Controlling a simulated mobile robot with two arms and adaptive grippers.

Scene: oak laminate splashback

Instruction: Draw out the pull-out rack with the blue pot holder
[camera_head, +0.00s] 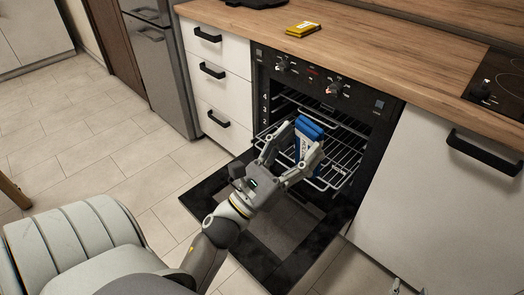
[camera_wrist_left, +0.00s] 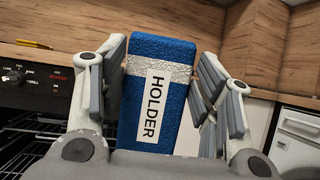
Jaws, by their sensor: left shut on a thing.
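The blue pot holder (camera_head: 309,127) is a blue block with a pale band and a white label. In the left wrist view the pot holder (camera_wrist_left: 165,48) stands upright between the fingers, its label reading HOLDER. My left gripper (camera_head: 292,146) is shut on it, in front of the oven opening. The wire pull-out rack (camera_head: 341,165) sits in the oven, its front part near the opening behind and below the gripper. The gripper hides part of the rack's front, so I cannot tell whether the pot holder touches it. A small grey tip at the bottom edge may be my right gripper (camera_head: 396,286).
The oven door (camera_head: 202,190) is folded down below the opening. Another rack level (camera_head: 300,104) shows higher inside. White drawers (camera_head: 222,90) stand left and a white cabinet (camera_head: 430,190) right. A yellow packet (camera_head: 303,29) lies on the wooden worktop (camera_head: 380,45).

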